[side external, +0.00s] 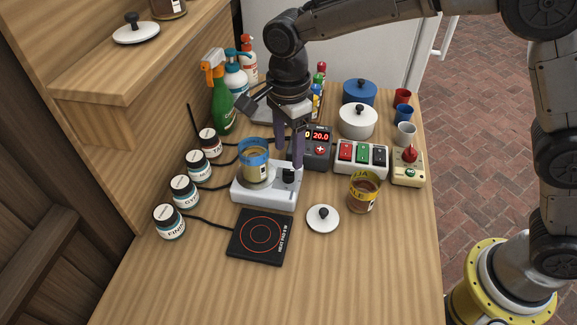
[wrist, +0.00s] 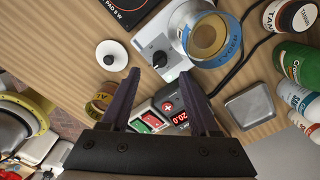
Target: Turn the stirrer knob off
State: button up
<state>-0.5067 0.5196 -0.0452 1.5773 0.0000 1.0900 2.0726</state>
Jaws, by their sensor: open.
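The stirrer (side external: 264,196) is a white box on the wooden table, with a blue-rimmed jar (side external: 252,163) on it. Its black knob (side external: 289,175) is on the right part of the box. In the wrist view, the knob (wrist: 159,59) has a white mark and lies just beyond the fingertips, about midway between them. My gripper (side external: 288,158) points down over the knob with its dark purple fingers apart and empty. The fingers also show in the wrist view (wrist: 159,75). I cannot tell whether a finger touches the knob.
A red-display controller (side external: 318,148) stands close behind the stirrer, and a switch box (side external: 361,170) to its right. A yellow-labelled jar (side external: 363,193) and a white lid (side external: 324,221) are right of it. A black hot pad (side external: 246,251) lies in front; several labelled jars stand left.

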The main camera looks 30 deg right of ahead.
aim_at(289, 170)
notch_tip(289, 170, down, 6)
jog(key=shift+f, duration=0.1)
dwell(0.4)
grip_shut()
